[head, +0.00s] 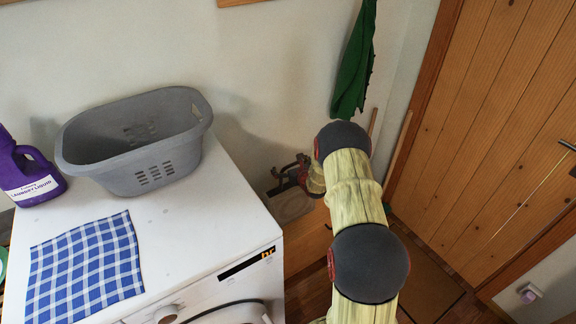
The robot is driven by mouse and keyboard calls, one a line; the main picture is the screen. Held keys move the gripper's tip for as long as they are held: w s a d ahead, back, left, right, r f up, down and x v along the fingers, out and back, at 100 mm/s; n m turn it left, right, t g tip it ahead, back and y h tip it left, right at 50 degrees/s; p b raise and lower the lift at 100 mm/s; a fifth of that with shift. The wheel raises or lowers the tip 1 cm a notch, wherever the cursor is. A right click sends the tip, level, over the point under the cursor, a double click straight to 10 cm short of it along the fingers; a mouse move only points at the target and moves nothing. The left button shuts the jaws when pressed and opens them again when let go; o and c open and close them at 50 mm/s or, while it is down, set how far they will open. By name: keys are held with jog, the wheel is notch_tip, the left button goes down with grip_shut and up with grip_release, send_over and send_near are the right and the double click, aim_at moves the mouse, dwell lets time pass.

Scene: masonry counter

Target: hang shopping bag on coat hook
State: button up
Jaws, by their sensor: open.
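My gripper (279,185) is in the gap right of the washing machine, near the wall, pointing left and partly hidden behind my own arm. It is open. A grey-beige item (291,208), which may be the shopping bag, is just below the fingers, above a wooden surface. I cannot tell whether the fingers touch it, and its handles cannot be made out. No coat hook can be made out. A wooden strip (240,2) on the wall is cut off by the top edge. A green cloth (355,65) hangs on the wall right of it.
A white washing machine (190,235) fills the left, with a grey laundry basket (150,165), a blue checked cloth (85,268) and a purple detergent bottle (28,175) on top. A wooden bench-like surface (305,240) is beside it. A wooden door (490,120) stands at right.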

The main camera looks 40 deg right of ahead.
jog(key=p+v, duration=0.3)
jog(key=v, duration=0.9)
jog(key=shift+r, duration=0.15)
dwell(0.3)
